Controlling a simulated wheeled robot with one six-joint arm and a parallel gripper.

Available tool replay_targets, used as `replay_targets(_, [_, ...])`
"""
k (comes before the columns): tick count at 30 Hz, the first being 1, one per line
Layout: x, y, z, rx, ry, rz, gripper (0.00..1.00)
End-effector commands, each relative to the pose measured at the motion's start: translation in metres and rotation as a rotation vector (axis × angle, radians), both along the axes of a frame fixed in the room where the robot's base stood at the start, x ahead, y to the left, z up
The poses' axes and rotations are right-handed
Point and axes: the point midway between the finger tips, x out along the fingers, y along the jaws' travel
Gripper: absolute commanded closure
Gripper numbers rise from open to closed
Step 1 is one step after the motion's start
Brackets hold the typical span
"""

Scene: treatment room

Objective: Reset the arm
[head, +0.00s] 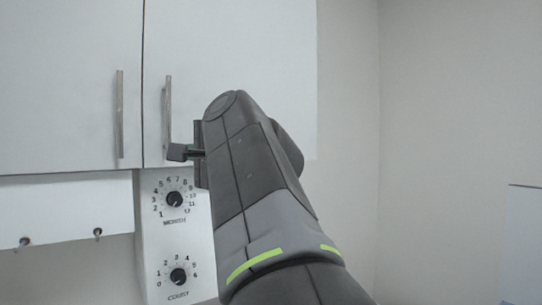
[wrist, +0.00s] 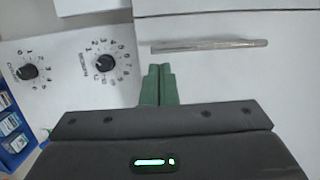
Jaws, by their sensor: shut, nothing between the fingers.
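My gripper (wrist: 158,86) shows in the wrist view as two green fingers closed together with nothing between them. In the head view my gripper (head: 178,152) points left from the end of my raised arm, at the lower end of the right cabinet handle (head: 168,108). In the wrist view that metal handle (wrist: 208,46) lies just beyond the fingertips, and a gap shows between them. Whether they touch in depth is hard to tell from the head view. The white cabinet doors are closed in the head view.
A white panel (head: 150,240) with two black dials, the upper (head: 174,199) and the lower (head: 179,276), is below the cabinet. The left door has its own handle (head: 120,114). Blue bins (wrist: 14,130) show at the wrist view's left edge. The wall at right is bare.

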Motion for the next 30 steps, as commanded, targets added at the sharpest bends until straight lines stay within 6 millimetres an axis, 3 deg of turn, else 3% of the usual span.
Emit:
replay_targets(3, [-0.017, 0.003, 0.000, 0.001, -0.001, 0.005, 1.00])
replay_targets(12, [-0.034, 0.005, 0.000, 0.001, -0.001, 0.001, 1.00])
replay_targets(30, [-0.029, 0.004, -0.001, -0.001, 0.002, -0.004, 1.00])
